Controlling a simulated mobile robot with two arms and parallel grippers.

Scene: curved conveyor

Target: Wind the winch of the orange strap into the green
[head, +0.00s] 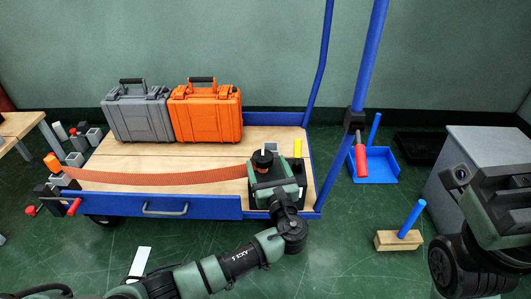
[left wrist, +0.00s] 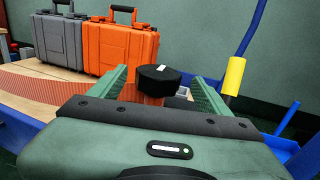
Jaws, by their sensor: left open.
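The orange strap (head: 160,179) runs slack across the front of the cart's wooden deck, from an orange block (head: 53,162) at the left to the front right corner. There stands a round black cap (head: 262,158) with orange below it, likely the strap's winch. In the left wrist view the cap (left wrist: 158,77) has a white mark on top and sits between my two green fingers. My left gripper (head: 266,172) is open around it, with gaps visible at the sides. No green zone or gauge shows. My right gripper (head: 500,195) is at the right edge, its fingers unclear.
A grey case (head: 135,118) and an orange case (head: 206,115) stand on the deck behind the strap. A yellow cylinder (left wrist: 234,75) is right of my left gripper. A red handle (head: 361,160), a blue dustpan (head: 372,168) and a grey cabinet (head: 480,145) are at the right.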

